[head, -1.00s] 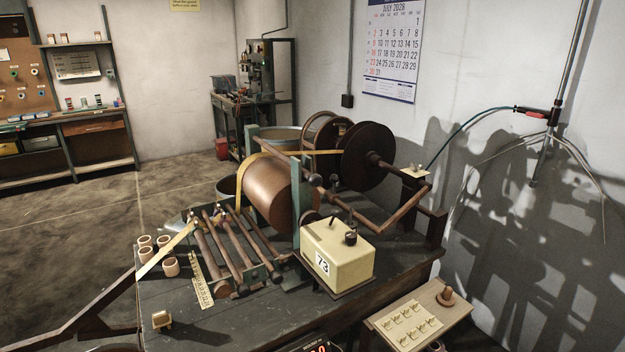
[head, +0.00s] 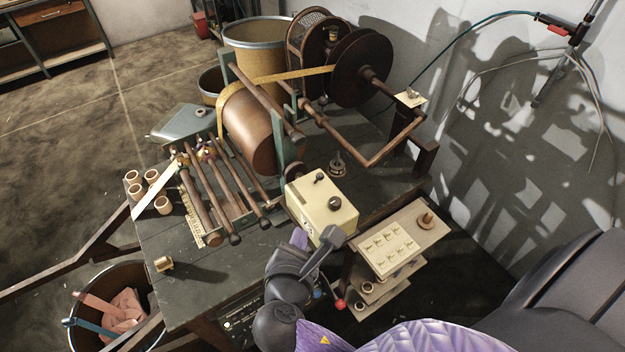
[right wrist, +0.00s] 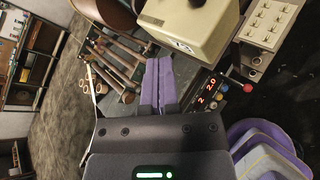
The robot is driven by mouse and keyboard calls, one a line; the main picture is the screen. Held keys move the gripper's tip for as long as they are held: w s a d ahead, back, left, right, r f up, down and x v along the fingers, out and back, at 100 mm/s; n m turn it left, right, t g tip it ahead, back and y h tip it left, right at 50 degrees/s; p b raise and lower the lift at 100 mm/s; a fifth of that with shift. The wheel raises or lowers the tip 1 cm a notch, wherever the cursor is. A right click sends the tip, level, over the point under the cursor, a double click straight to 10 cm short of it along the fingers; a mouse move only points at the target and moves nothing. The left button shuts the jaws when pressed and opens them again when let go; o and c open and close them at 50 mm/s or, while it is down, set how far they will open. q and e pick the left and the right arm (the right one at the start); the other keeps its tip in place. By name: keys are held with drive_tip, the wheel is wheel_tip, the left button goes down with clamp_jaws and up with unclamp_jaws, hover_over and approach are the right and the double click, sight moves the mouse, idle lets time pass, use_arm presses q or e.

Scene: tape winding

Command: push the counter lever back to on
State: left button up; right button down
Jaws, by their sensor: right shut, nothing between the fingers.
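The cream counter box (head: 318,214) stands on the near right part of the dark bench. Its top carries a small dark lever (head: 319,178) and a round dark knob (head: 335,203). I cannot tell which setting the lever is in. My right gripper (head: 299,238) is shut and empty, with purple fingers just in front of the box's lower left side. In the right wrist view its fingers (right wrist: 158,62) point towards the bench, and the counter box (right wrist: 188,24) is just beyond them, to the right. My left gripper is not in view.
The winding machine's copper drum (head: 249,131) and rollers (head: 211,187) lie left of the box. A side shelf with a small switch panel (head: 388,250) is to the right. Several clay cups (head: 163,205) stand at the bench's left edge. A red digital display (right wrist: 208,92) is below the box.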

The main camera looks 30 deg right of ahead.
drive_tip(key=b, duration=0.8)
approach(317, 180)
drive_tip(key=f, duration=0.1)
drive_tip(key=w+f, duration=0.1)
drive_tip(key=f, duration=0.1)
drive_tip(key=shift+w+a+f, duration=0.25)
drive_tip(key=shift+a+f, duration=0.05)
drive_tip(key=shift+f, duration=0.05)
drive_tip(key=w+d, duration=0.1)
drive_tip(key=w+d+r, duration=0.1)
drive_tip(key=shift+w+d+r, duration=0.15)
drive_tip(key=shift+w+d, duration=0.05)
drive_tip(key=shift+d, duration=0.2)
drive_tip(key=shift+w+d+r, duration=0.2)
drive_tip(key=shift+w+d, duration=0.05)
drive_tip(key=shift+d, duration=0.1)
